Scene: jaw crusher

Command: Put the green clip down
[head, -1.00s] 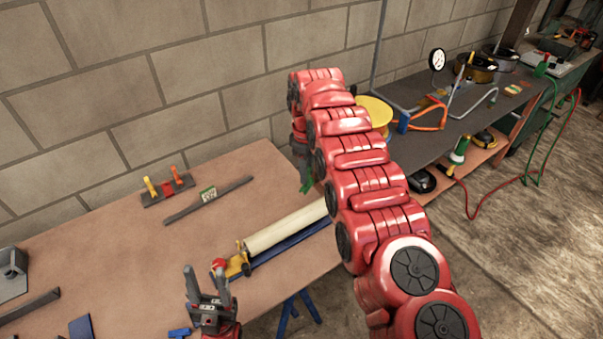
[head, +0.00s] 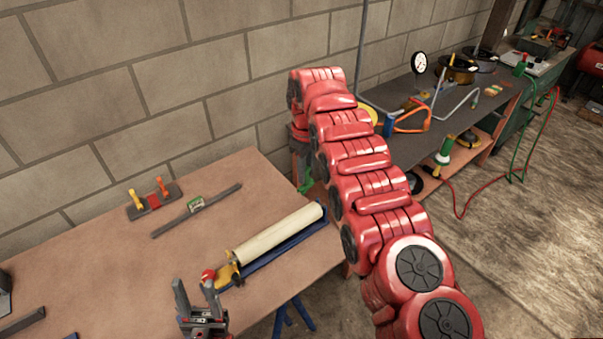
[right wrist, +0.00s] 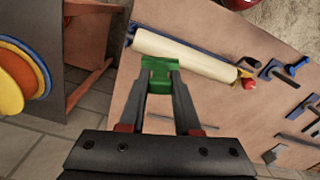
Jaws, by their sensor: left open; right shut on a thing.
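The green clip (right wrist: 157,74) is between the fingertips of my right gripper (right wrist: 159,85) in the right wrist view. The gripper is shut on it, over or near the table's far right edge beside the cream roll. In the head view only a bit of the green clip (head: 307,185) shows, below my right gripper (head: 302,160), which my red arm partly hides. Whether the clip touches the table I cannot tell. My left gripper (head: 196,298) is open and empty at the table's front edge.
The brown table (head: 130,255) carries a cream roll (head: 278,233) on a blue base, a dark bar (head: 196,210) and a rack with coloured pegs (head: 154,198). A dark bench (head: 440,105) with hoses and a gauge stands to the right. A gap separates them.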

